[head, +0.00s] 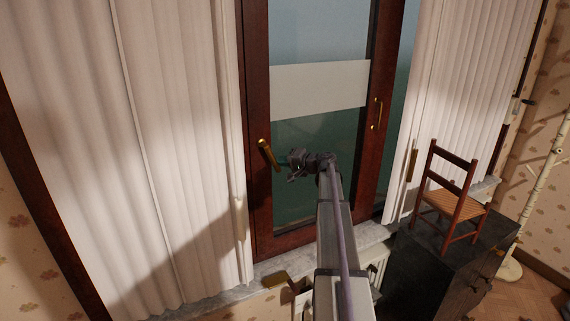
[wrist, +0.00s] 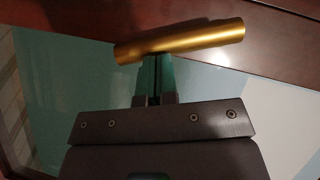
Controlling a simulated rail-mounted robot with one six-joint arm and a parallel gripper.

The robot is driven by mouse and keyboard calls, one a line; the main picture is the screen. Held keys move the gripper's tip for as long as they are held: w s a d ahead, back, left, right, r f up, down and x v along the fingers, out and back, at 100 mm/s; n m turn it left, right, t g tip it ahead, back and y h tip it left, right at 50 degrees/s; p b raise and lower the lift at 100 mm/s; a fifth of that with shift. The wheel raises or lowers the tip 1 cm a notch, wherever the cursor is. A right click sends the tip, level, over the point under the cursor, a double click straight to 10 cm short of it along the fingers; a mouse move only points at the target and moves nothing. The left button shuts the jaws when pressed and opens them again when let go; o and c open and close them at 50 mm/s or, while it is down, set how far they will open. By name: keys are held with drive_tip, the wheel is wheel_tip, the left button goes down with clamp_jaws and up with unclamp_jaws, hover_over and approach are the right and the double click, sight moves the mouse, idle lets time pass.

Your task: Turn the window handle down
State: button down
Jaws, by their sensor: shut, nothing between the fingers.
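The window handle (head: 268,154) is a brass lever on the dark red-brown left frame of the window. In the head view it is tilted, its upper end to the left and its lower end to the right. In the wrist view the handle (wrist: 180,40) lies across the top, just beyond my fingertips. My gripper (head: 285,163) is shut and empty, at the right side of the handle. In the wrist view my green fingers (wrist: 153,72) are together, their tips at or very near the handle; I cannot tell whether they touch.
White pleated curtains (head: 170,120) hang left of the window, and another curtain (head: 465,80) hangs right. A small wooden chair (head: 452,203) stands on a dark cabinet (head: 430,260) at the right. A second brass handle (head: 377,113) is on the window's right frame. A stone sill (head: 270,268) runs below.

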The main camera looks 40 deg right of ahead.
drive_tip(key=shift+w+a+f+m+t+y+b, duration=0.1)
drive_tip(key=shift+a+f+m+t+y+b, duration=0.25)
drive_tip(key=shift+a+m+b, duration=0.35)
drive_tip(key=shift+w+a+f+m+t+y+b, duration=0.15)
drive_tip(key=shift+a+f+m+t+b, duration=0.25)
drive_tip(key=shift+b, duration=0.6)
drive_tip(key=shift+a+f, duration=0.1)
drive_tip(key=shift+a, duration=0.1)
drive_tip(key=shift+d, duration=0.1)
approach(277, 167)
drive_tip(key=s+d, duration=0.2)
drive_tip(key=d, duration=0.1)
drive_tip(key=shift+s+d+r, duration=0.1)
drive_tip(key=shift+s+r, duration=0.15)
drive_tip(key=shift+r, duration=0.15)
